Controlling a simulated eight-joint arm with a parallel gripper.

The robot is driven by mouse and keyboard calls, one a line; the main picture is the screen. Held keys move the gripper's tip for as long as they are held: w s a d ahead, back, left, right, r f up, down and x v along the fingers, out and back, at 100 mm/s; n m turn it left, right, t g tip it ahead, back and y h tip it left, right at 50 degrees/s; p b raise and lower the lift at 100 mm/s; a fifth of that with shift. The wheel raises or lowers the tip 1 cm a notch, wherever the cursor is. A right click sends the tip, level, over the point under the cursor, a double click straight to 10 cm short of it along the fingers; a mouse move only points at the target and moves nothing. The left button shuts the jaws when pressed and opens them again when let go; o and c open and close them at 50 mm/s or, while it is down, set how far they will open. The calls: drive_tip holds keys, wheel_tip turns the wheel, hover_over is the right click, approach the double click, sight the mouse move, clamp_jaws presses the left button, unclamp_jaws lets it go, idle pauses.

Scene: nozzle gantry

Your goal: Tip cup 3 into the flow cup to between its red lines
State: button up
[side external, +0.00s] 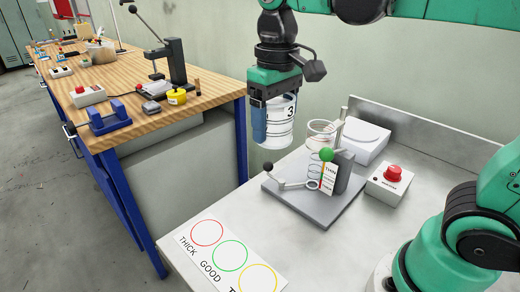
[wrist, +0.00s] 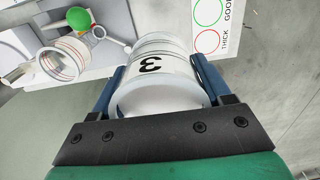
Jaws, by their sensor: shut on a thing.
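Cup 3 (side external: 281,121), a pale cup with a white label bearing a black 3, is held upright or nearly so by my gripper (side external: 270,118). In the wrist view the cup (wrist: 155,75) sits between the two blue fingers. I cannot see what is inside it. The flow cup (side external: 321,128), clear with red lines, stands on a grey stand to the right of and a little below cup 3, apart from it. It also shows in the wrist view (wrist: 66,62) at upper left. Its fill level is too small to tell.
The stand (side external: 310,200) carries a green ball (side external: 326,154) and a black-knobbed lever (side external: 285,180). A red button box (side external: 389,182) is at right. A card (side external: 228,252) with THICK and GOOD circles lies in front. A wooden bench (side external: 135,75) stands at left, beyond a gap.

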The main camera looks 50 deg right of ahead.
drive_tip(key=w+d+t+y, duration=0.2)
drive_tip(key=w+d+t, duration=0.1)
drive_tip(key=d, duration=0.8)
drive_tip(key=shift+w+d+f+t, duration=0.2)
drive_tip(key=shift+w+d+t, duration=0.15)
drive_tip(key=shift+t, duration=0.15)
drive_tip(key=shift+t+y, duration=0.3)
idle(0.5)
drive_tip(key=shift+w+a+t, duration=0.1)
drive_tip(key=shift+t, duration=0.2)
drive_tip(key=shift+y, duration=0.3)
idle(0.5)
